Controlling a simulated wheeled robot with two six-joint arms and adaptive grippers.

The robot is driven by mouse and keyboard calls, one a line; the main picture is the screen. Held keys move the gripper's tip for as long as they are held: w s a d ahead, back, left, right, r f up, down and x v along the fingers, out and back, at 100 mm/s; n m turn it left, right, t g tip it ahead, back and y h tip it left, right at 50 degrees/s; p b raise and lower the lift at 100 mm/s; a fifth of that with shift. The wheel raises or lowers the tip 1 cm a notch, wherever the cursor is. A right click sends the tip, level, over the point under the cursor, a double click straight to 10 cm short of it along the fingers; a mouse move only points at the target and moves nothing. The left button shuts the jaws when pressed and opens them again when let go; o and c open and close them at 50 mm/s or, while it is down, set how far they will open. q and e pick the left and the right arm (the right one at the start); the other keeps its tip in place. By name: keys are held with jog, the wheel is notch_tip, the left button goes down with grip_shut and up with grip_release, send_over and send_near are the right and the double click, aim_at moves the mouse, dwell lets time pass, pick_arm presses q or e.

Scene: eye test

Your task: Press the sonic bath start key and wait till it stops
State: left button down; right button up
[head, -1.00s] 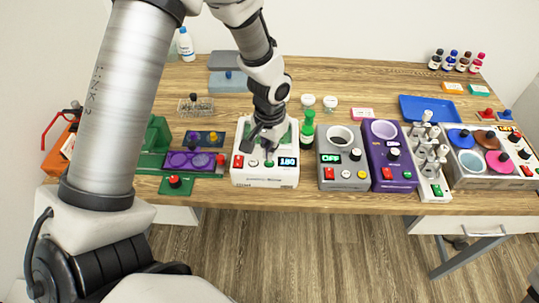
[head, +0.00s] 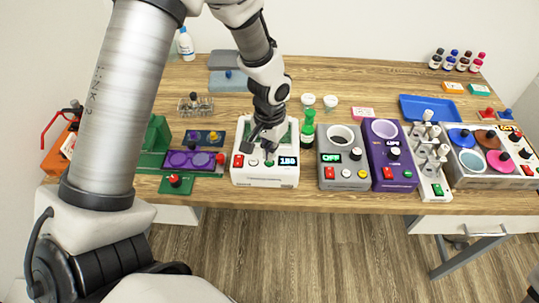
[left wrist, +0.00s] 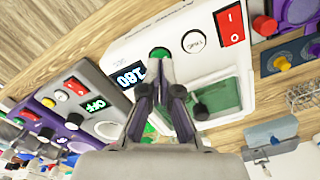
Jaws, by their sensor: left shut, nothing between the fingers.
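The sonic bath looks to be the white unit (head: 265,180) at the middle front of the table. It has a green tank area, a red switch (head: 238,161), a pale round key, a green round key (head: 269,163) and a lit display (head: 288,161) that reads about 180. My left gripper (head: 268,153) is shut and empty, pointing down at the green key. In the left wrist view its closed fingertips (left wrist: 158,80) are close to the green key (left wrist: 159,52); I cannot tell whether they touch it. The fingers and arm hide part of the tank.
A green bottle (head: 307,130) stands close to the right of the white unit. Further right are a grey unit (head: 327,180) showing OFF and a purple unit (head: 385,180). A dark purple tray with knobs (head: 177,158) is to the left. The table behind is partly clear.

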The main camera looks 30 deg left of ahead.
pick_arm(q)
jog(key=shift+f+b, duration=0.55)
jog(key=shift+f, duration=0.3)
dwell(0.3)
jog(key=shift+r, duration=0.1)
notch_tip(320, 180, up, 8)
jog(key=p, duration=0.7)
dwell(0.3)
